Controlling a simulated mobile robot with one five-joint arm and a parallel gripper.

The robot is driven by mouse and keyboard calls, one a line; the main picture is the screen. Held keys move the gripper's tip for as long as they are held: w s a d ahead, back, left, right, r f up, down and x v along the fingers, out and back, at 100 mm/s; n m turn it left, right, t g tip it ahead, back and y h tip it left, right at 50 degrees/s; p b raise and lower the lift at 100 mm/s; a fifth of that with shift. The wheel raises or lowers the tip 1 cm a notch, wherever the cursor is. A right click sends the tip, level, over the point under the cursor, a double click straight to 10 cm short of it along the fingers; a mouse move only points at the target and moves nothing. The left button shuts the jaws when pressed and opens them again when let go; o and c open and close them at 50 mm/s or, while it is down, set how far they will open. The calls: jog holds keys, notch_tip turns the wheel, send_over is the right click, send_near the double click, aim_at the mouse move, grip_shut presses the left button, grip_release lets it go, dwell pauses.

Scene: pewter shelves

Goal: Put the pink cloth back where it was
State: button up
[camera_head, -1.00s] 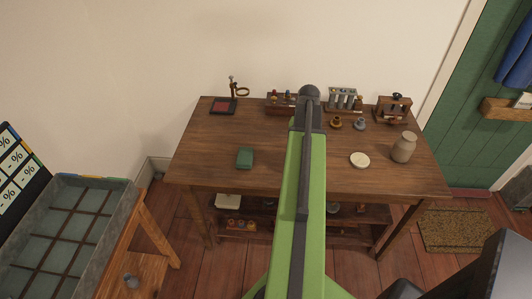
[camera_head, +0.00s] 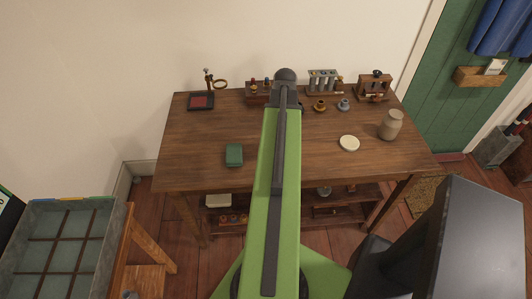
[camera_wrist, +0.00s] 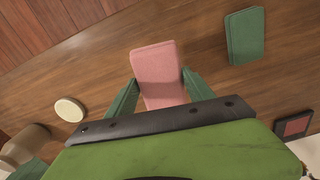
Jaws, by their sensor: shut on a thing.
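The pink cloth (camera_wrist: 156,64), a folded pink block shape, shows in the wrist view between the two green fingers of my gripper (camera_wrist: 161,79). My gripper is shut on it, and the cloth sticks out past the fingertips. Behind it in that view is the brown wooden tabletop; I cannot tell whether the cloth touches it. In the head view my green arm reaches over the table (camera_head: 200,135) and hides the gripper and the cloth.
A green folded block (camera_head: 234,155) lies left of my arm. A white disc (camera_head: 349,143) and a jar (camera_head: 391,125) stand right. A red-pad stand (camera_head: 201,101), tube rack (camera_head: 323,83) and small fittings line the back. A grey divided bin (camera_head: 62,240) is at left.

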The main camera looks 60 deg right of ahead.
jog(key=s+a+r+n, duration=0.1)
jog(key=s+a+n, duration=0.1)
jog(key=s, duration=0.4)
jog(key=w+f+b, duration=0.2)
jog(key=w, duration=0.1)
jog(key=w+f+b, duration=0.2)
jog(key=w, duration=0.2)
jog(key=w+f+b, duration=0.2)
jog(key=w+f, duration=0.1)
jog(key=w, duration=0.1)
jog(key=shift+a, duration=0.3)
jog(key=shift+w+a, duration=0.1)
jog(key=shift+w, duration=0.25)
notch_tip(320, 180, down, 4)
jog(key=b, duration=0.5)
jog(key=shift+f, duration=0.2)
jog(key=shift+r+p, duration=0.25)
jog(key=shift+p, duration=0.05)
jog(key=shift+f, duration=0.1)
jog(key=o, duration=0.9)
jog(key=shift+f, duration=0.15)
jog(key=shift+c, duration=0.2)
jog(key=o, duration=0.5)
jog(key=shift+c, duration=0.2)
